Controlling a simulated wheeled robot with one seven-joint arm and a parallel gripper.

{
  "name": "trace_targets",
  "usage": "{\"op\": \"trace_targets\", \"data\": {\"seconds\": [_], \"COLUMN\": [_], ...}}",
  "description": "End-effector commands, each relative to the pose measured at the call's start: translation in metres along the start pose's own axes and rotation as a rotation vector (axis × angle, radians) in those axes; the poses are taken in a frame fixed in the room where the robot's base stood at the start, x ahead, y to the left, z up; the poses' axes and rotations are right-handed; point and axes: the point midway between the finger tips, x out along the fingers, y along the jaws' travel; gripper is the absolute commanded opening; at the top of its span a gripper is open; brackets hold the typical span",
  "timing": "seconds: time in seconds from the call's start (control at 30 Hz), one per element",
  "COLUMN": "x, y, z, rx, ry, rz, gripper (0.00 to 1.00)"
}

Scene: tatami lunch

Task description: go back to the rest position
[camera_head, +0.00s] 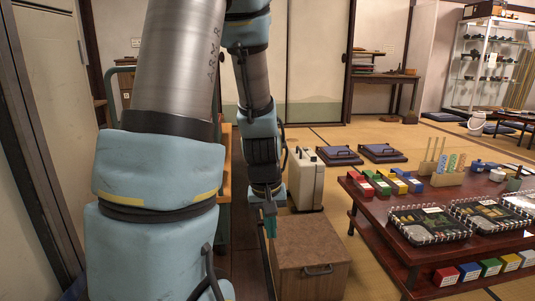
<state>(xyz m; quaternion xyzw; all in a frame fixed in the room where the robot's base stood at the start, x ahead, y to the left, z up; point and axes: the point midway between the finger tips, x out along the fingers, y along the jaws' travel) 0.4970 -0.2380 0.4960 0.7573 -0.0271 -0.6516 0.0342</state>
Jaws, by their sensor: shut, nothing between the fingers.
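My arm fills the left and centre of the view, its grey and blue links rising from the lower left and bending down near the middle. My gripper (268,222) hangs at the end of it, pointing down, at the left edge of a brown wooden box. The fingers look together, with nothing seen between them. The fingertips are small and partly dark, so whether they touch the box cannot be told.
The wooden box (311,255) with a dark handle stands on the floor. A cream case (306,182) stands behind it. A low reddish table (365,213) at right bears black lunch trays (428,238) and coloured boxes. Dark cushions (383,153) lie on open tatami beyond.

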Motion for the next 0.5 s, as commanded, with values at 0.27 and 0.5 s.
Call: {"op": "trace_targets", "data": {"seconds": [0.27,0.5], "x": [-0.063,-0.108], "y": [-0.057,-0.067], "z": [0.02,0.022], "rx": [0.089,0.117], "ry": [-0.007,-0.016], "rz": [-0.047,-0.069], "gripper": [0.0,0.0]}}
